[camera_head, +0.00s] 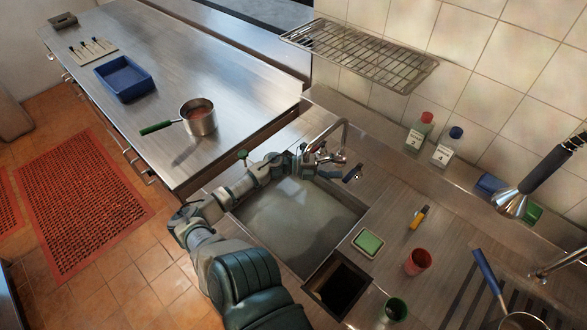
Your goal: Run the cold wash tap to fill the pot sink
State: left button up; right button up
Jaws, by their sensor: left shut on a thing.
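The pot sink (345,196) is a steel basin set in the counter, in the middle of the head view. Its inside looks pale grey, and I cannot tell how much water it holds. The metal tap (341,138) stands at its back edge with a curved spout. A blue-ended lever (352,174) shows just right of the tap. My left arm reaches across the sink's left side. My left gripper (318,158) is at the tap's base, shut on a part of the tap; the gripped part is mostly hidden. No running stream is clearly visible. My right gripper is out of view.
A saucepan (199,118) and a blue tray (124,79) stand on the left counter. A green sponge (368,242), a red cup (417,261) and a dark square opening (340,287) lie right of the sink.

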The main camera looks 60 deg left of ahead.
pick_arm(q)
jog(key=s, duration=0.4)
jog(key=shift+a+p, duration=0.3)
jog(key=shift+p, duration=0.05)
jog(key=shift+f+p+v, duration=0.25)
jog(key=shift+p+v, duration=0.35)
jog(key=shift+v, duration=1.35)
jog(key=shift+f+p+v, duration=0.3)
jog(key=shift+p+v, duration=0.3)
jog(key=shift+v, duration=1.35)
jog(key=shift+f+p+v, duration=0.25)
jog(key=shift+p+v, duration=0.35)
jog(key=shift+v, duration=1.35)
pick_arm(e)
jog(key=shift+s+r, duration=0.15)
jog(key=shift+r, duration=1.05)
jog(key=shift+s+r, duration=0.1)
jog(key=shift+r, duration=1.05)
pick_arm(q)
jog(key=shift+a, duration=0.1)
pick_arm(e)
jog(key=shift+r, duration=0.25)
